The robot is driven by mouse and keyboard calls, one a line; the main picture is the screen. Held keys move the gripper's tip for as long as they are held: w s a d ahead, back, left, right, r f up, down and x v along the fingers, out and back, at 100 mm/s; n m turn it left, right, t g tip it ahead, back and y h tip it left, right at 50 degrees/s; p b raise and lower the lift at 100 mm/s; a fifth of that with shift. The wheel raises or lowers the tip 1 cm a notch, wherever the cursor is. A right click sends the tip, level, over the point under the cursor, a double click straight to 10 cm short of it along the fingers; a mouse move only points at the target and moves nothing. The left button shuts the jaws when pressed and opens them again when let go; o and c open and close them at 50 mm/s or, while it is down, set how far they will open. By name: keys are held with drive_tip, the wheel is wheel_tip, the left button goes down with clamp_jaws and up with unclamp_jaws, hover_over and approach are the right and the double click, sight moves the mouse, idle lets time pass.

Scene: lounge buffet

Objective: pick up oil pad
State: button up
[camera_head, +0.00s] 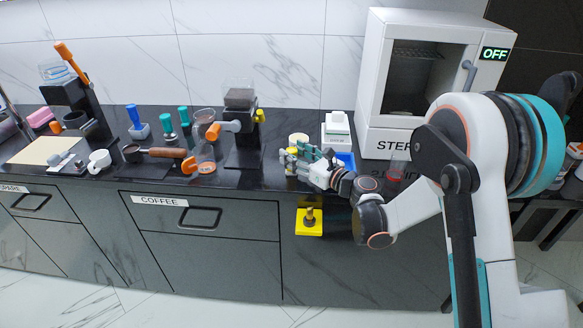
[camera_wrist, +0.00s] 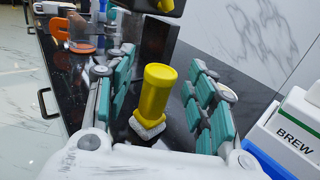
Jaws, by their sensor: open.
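What looks like the oil pad is a yellow cylinder on a pale speckled square base. It stands upright on the black counter in the wrist view (camera_wrist: 153,95), between the two teal-padded fingers. My gripper (camera_wrist: 163,75) is open, with a finger on each side and visible gaps to the yellow handle. In the head view, my gripper (camera_head: 300,156) is low over the counter, left of the blue tray. The pad (camera_head: 290,164) shows there only as a small yellow and pale patch at the fingertips, partly hidden.
A coffee grinder (camera_head: 240,135) stands to the left on the counter (camera_head: 270,180). A white BREW box (camera_wrist: 295,130) and blue tray (camera_wrist: 262,160) are close on the right. The white steriliser (camera_head: 385,145) stands further right. A yellow holder (camera_head: 300,229) is on the cabinet front.

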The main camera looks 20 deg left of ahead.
drive_tip(key=shift+x, duration=0.95)
drive_tip(key=c, duration=1.2)
drive_tip(key=shift+r, duration=0.15)
